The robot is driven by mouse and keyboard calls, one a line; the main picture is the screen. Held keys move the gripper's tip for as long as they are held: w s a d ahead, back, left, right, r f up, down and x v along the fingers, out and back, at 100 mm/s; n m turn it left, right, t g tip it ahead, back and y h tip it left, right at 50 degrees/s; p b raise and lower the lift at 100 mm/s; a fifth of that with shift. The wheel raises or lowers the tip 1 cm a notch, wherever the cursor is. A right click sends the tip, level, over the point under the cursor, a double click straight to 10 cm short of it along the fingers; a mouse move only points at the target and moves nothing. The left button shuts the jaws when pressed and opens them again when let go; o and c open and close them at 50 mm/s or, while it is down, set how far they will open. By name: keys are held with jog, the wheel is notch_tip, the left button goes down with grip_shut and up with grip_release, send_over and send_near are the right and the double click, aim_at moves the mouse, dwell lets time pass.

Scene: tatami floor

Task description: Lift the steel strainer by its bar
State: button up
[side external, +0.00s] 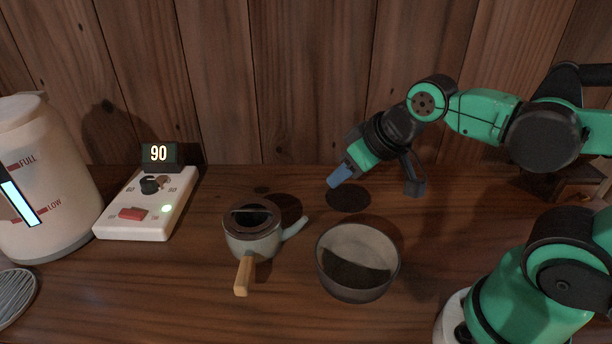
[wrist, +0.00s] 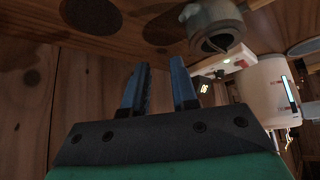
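A grey teapot (side external: 253,242) with a wooden side handle stands left of the middle in the side view. It also shows at the top of the wrist view (wrist: 214,20). Set in its mouth is a dark round rim with a bar across it, which looks like the strainer (side external: 251,213); its lower part is hidden inside. My gripper (side external: 336,180) is up and to the right of the teapot, above the table and clear of it. In the wrist view its two blue fingers (wrist: 158,64) stand apart with nothing between them.
A grey bowl (side external: 357,285) stands right of the teapot. A control box (side external: 150,205) with a display reading 90 and a large white kettle (side external: 45,180) are at left. A slatted round piece (side external: 15,296) lies front left.

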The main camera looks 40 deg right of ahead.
aim_at(254, 204)
jog(key=w+a+n, duration=0.2)
jog(key=w+a+n+g+y, duration=0.1)
jog(key=w+a+n, duration=0.2)
jog(key=w+a+f+n+g, duration=0.1)
jog(key=w+a+n, duration=0.1)
jog(key=n, duration=0.1)
jog(key=shift+w+a, duration=0.15)
jog(key=shift+a, duration=0.25)
jog(key=shift+w+a+f+n, duration=0.2)
jog(key=shift+a+n, duration=0.1)
jog(key=shift+n, duration=0.1)
jog(key=shift+w+a+f+y, duration=0.15)
jog(key=shift+w+f+y, duration=0.15)
jog(key=shift+f, duration=0.15)
jog(key=shift+x, duration=2.3)
jog(key=shift+s, duration=0.1)
grip_shut()
